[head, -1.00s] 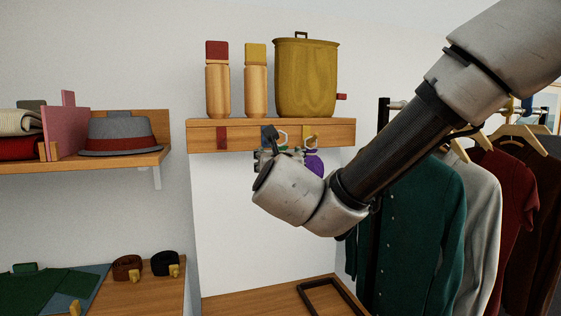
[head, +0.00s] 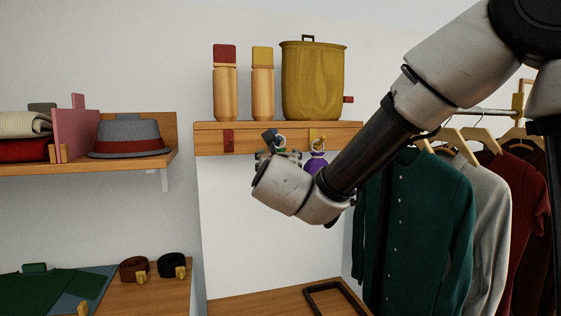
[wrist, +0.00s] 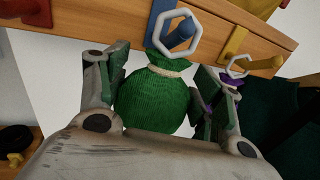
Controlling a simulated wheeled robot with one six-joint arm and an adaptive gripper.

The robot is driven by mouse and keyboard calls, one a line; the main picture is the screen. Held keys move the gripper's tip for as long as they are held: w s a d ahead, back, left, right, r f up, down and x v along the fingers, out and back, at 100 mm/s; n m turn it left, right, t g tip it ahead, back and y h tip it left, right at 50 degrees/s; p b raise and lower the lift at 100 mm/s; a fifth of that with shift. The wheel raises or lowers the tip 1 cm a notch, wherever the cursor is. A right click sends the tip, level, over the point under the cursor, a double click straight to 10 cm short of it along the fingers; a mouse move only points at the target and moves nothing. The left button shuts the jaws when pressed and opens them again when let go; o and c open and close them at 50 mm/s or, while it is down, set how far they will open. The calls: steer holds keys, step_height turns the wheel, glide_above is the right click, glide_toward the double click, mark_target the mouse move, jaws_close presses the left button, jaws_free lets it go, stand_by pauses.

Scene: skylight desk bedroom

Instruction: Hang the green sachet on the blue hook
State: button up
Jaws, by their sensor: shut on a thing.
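The green sachet (wrist: 158,95) is a ribbed bag with a pale tie and a white hexagonal ring (wrist: 176,38) above it. My gripper (wrist: 160,112) is shut on the sachet, one finger on each side. The blue hook (wrist: 161,12) is on the wooden rail, and its peg shows through the ring's opening in the wrist view. I cannot tell whether the ring is threaded on the peg or only in front of it. In the head view my wrist mostly hides the gripper and sachet, just below the blue hook (head: 269,135).
A purple sachet (head: 316,162) hangs at the yellow hook (head: 314,138), close right of my gripper. A red hook (head: 229,140) to the left is bare. A yellow pot (head: 313,82) and two canisters stand on the shelf above. Clothes (head: 415,220) hang at right.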

steer(key=shift+w+a, duration=0.2)
steer(key=shift+w, duration=0.35)
steer(key=shift+w+f, duration=0.15)
steer(key=shift+w, duration=0.1)
steer(key=shift+c, duration=0.4)
steer(key=shift+w+a+f, duration=0.15)
steer(key=shift+w+f, duration=0.3)
steer(key=shift+f, duration=0.3)
steer(key=o, duration=1.2)
steer(key=shift+c, duration=0.2)
